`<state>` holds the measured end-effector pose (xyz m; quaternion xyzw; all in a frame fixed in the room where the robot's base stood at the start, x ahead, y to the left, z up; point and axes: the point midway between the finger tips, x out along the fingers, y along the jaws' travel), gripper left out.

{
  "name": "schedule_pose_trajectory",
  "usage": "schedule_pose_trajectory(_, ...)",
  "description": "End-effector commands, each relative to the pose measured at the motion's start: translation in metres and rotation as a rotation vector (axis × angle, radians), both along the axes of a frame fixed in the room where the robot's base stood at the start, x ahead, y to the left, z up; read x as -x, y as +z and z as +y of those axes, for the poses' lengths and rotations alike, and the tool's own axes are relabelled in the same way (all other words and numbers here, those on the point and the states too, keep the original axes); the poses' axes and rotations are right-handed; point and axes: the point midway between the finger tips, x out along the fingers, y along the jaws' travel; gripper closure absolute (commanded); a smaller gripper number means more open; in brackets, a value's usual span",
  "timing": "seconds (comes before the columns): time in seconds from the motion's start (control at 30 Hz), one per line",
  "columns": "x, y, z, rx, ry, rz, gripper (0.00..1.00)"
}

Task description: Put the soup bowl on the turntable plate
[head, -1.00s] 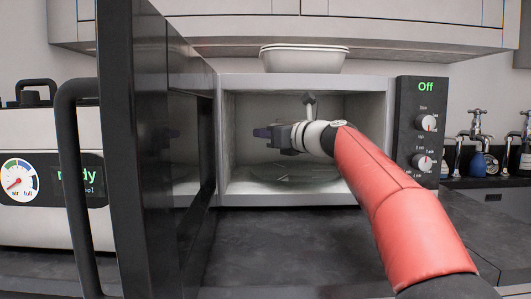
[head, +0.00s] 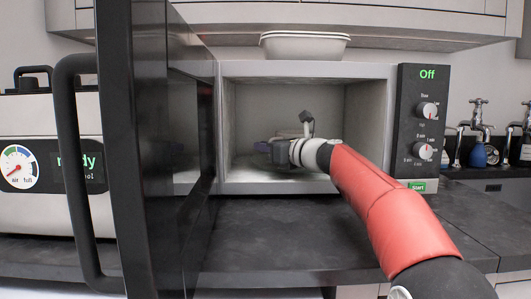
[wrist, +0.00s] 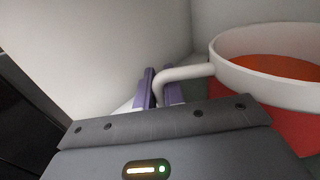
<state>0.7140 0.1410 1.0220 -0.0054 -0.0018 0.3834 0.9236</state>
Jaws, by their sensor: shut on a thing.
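The soup bowl (wrist: 290,122) is red with a white rim and a white handle, and orange soup shows inside. In the wrist view it is upright at the right, partly cut off by the frame. My gripper (wrist: 153,85) is shut on its handle, with purple fingers on either side. In the head view my gripper (head: 266,147) is low inside the open microwave, and the bowl is mostly hidden behind it. The turntable plate (head: 248,161) shows only faintly on the microwave floor. I cannot tell whether the bowl touches it.
The microwave door (head: 150,150) stands open at the left, close to my arm's side. The microwave's right wall and control panel (head: 424,130) are right of my arm. A white dish (head: 305,46) sits on top. The dark counter (head: 270,235) in front is clear.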

Motion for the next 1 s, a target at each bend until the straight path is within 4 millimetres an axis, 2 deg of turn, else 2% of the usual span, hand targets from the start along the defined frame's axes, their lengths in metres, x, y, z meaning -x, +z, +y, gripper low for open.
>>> schedule_pose_trajectory(0.33,-0.001,0.0,0.0,0.001,0.0,-0.006,1.0)
schedule_pose_trajectory(0.37,-0.002,-0.003,0.0,0.001,0.0,-0.001,0.88)
schedule_pose_trajectory(0.53,-0.002,-0.002,0.0,0.001,0.0,-0.001,0.68)
schedule_pose_trajectory(0.83,-0.001,-0.001,-0.001,0.001,0.0,-0.001,0.68)
schedule_pose_trajectory(1.0,0.013,-0.002,-0.016,0.001,-0.004,-0.001,0.68)
